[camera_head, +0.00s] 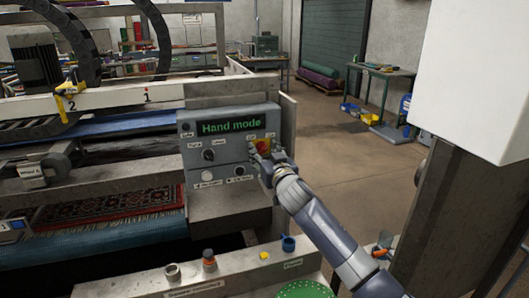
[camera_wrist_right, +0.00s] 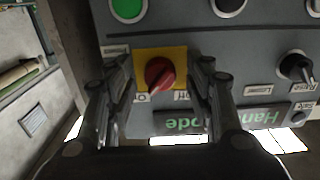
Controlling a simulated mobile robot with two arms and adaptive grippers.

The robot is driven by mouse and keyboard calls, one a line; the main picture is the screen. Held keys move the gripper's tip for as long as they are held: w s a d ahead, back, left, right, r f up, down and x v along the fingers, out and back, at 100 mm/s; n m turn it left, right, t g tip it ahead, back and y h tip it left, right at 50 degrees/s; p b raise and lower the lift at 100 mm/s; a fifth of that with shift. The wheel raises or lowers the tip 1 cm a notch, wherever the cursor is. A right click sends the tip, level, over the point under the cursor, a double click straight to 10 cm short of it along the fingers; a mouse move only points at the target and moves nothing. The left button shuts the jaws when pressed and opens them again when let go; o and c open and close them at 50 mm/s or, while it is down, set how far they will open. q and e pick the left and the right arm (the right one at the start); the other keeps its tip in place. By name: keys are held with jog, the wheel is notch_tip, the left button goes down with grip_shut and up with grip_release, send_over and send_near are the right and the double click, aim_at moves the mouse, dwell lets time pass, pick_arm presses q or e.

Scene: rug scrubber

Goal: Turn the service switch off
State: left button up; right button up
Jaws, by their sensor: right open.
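The service switch is a red rotary knob (camera_wrist_right: 159,73) on a yellow plate (camera_wrist_right: 178,55) in the right wrist view. Small labels reading On and Off sit below it there, and its grip looks slanted toward the On side. In the head view the red and yellow switch (camera_head: 263,146) shows on the grey control panel (camera_head: 190,157), partly covered by my gripper. My right gripper (camera_head: 262,157) is open at the panel. In the wrist view its fingers (camera_wrist_right: 160,85) stand either side of the knob, apparently without touching it. My left gripper is not in view.
The panel's display (camera_head: 228,126) reads "Hand mode" in green. A black selector knob (camera_head: 208,155) and push buttons sit nearby on the panel. Below is a metal ledge (camera_head: 235,284) with small cups. A patterned rug (camera_head: 110,207) lies in the machine at left. Open floor (camera_head: 335,135) lies behind.

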jog(key=c, duration=1.1)
jog(key=shift+n, duration=0.3)
jog(key=n, duration=0.3)
jog(key=shift+n+p, duration=0.35)
jog(key=shift+n, duration=0.05)
jog(key=n, duration=0.3)
jog(key=shift+n+p, duration=0.3)
jog(key=shift+p, duration=0.05)
jog(key=n+p, duration=0.1)
jog(key=n, duration=0.3)
jog(key=shift+r, duration=0.1)
jog(key=shift+n+p, duration=0.3)
jog(key=shift+n, duration=1.6)
jog(key=shift+d, duration=0.1)
